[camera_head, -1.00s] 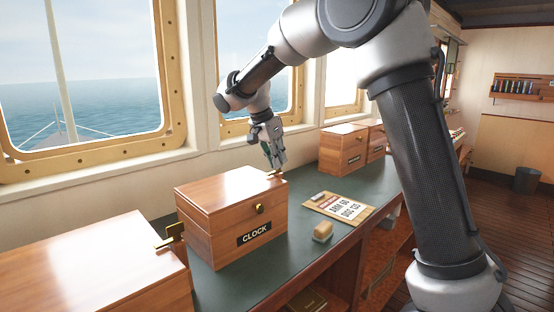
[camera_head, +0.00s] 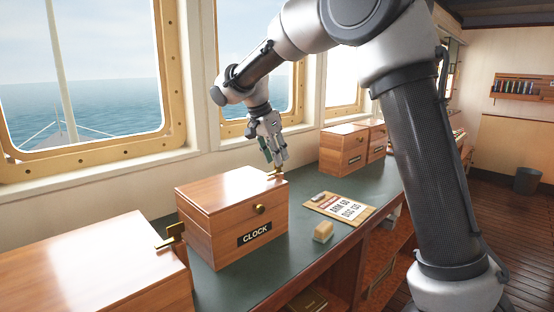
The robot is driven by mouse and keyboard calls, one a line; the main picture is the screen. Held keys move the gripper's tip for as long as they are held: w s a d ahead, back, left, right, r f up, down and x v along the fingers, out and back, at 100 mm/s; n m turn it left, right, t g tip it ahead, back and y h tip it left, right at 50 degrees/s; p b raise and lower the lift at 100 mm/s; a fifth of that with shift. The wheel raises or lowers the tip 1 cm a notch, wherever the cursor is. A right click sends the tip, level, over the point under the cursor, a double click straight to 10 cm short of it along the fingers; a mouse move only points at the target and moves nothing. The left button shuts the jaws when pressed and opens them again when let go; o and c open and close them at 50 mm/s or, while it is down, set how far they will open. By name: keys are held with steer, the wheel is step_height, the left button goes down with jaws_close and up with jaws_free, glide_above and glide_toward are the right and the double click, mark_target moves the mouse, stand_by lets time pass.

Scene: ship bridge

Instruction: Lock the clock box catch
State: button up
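The clock box (camera_head: 225,222) is a wooden box with a closed lid, a brass knob on its front and a black CLOCK label (camera_head: 254,233). It stands on the green counter. A brass catch (camera_head: 275,173) shows at the box's right rear top edge. Another brass piece (camera_head: 171,237) shows at its left side, by the neighbouring box. My gripper (camera_head: 274,162) points down just above the right-hand catch. Its fingers look slightly apart, but they are small here, and I cannot tell whether they touch the catch.
A larger wooden box (camera_head: 95,265) stands at the front left. More wooden boxes (camera_head: 343,150) stand farther along the counter. Windows line the wall behind.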

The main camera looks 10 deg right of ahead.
steer(key=v, duration=1)
steer(key=shift+a, duration=0.1)
steer(key=s+f+n, duration=0.2)
steer(key=n, duration=0.1)
steer(key=s+d+f+n+y, duration=0.1)
steer(key=s+f+n, duration=0.1)
steer(key=n, duration=0.2)
steer(key=s+f+n, duration=0.2)
steer(key=f+n, duration=0.1)
steer(key=shift+d+n+g+y, duration=0.3)
steer(key=shift+g, duration=0.1)
steer(key=s+d+f+t, duration=0.1)
steer(key=s+d, duration=0.5)
steer(key=s, duration=0.3)
steer(key=s+d+f+n+t+y, duration=0.1)
steer(key=s+d, duration=0.5)
steer(key=s, duration=0.3)
steer(key=s+d+f+t+y, duration=0.1)
steer(key=s+d, duration=0.5)
steer(key=s, duration=0.3)
steer(key=shift+s+d+f+n, duration=0.2)
steer(key=shift+d+f+n, duration=0.05)
steer(key=shift+d+n, duration=0.1)
